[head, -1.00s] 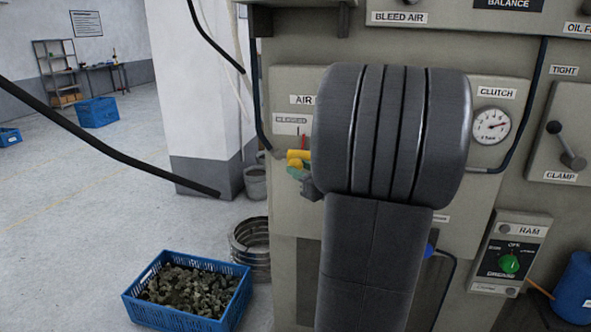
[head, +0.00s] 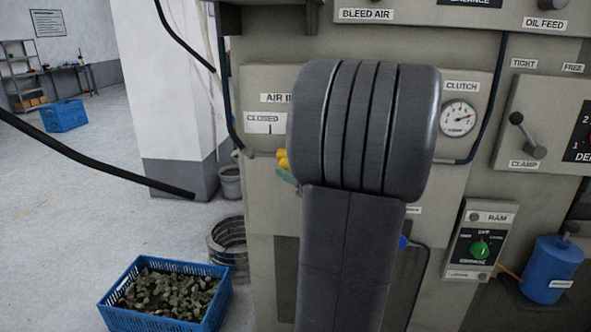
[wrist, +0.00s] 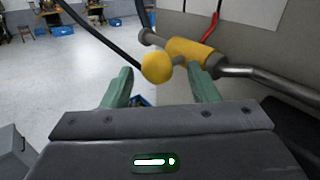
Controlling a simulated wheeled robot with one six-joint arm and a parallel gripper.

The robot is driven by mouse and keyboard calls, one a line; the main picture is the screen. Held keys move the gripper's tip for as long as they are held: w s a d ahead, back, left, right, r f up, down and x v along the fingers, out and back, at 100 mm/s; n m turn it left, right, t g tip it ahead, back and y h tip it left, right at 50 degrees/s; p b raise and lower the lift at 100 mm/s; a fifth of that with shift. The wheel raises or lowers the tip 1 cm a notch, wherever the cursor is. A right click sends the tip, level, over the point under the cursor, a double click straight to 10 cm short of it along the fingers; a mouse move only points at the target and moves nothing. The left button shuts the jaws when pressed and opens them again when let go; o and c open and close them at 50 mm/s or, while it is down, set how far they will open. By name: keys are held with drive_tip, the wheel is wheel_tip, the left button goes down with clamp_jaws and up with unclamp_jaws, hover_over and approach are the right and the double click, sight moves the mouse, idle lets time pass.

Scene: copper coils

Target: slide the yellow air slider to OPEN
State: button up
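The yellow air slider is a yellow sleeve (wrist: 190,51) on a grey horizontal rod, with a round yellow knob (wrist: 157,67) sticking out toward me in the wrist view. My gripper (wrist: 159,70) is open, its two green fingers on either side of the knob. Gaps show between knob and fingers; the right fingertip is close to the sleeve, and I cannot tell if it touches. In the head view a bit of the yellow slider (head: 283,160) shows left of my arm, with the rod bare to its left. A CLOSED label (head: 263,118) is above; my arm hides the OPEN end.
The grey machine panel (head: 262,210) is behind my gripper. A clutch gauge (head: 458,118) and a ram switch box (head: 480,240) are to the right. A blue crate of scrap (head: 118,312) and copper-like coils (head: 229,240) stand on the floor at left.

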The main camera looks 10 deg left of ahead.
drive_tip(key=b+v, duration=0.1)
drive_tip(key=v, duration=1.3)
drive_tip(key=shift+a, duration=0.1)
drive_tip(key=p+x, duration=0.1)
drive_tip(key=x, duration=1.3)
drive_tip(key=shift+s, duration=0.1)
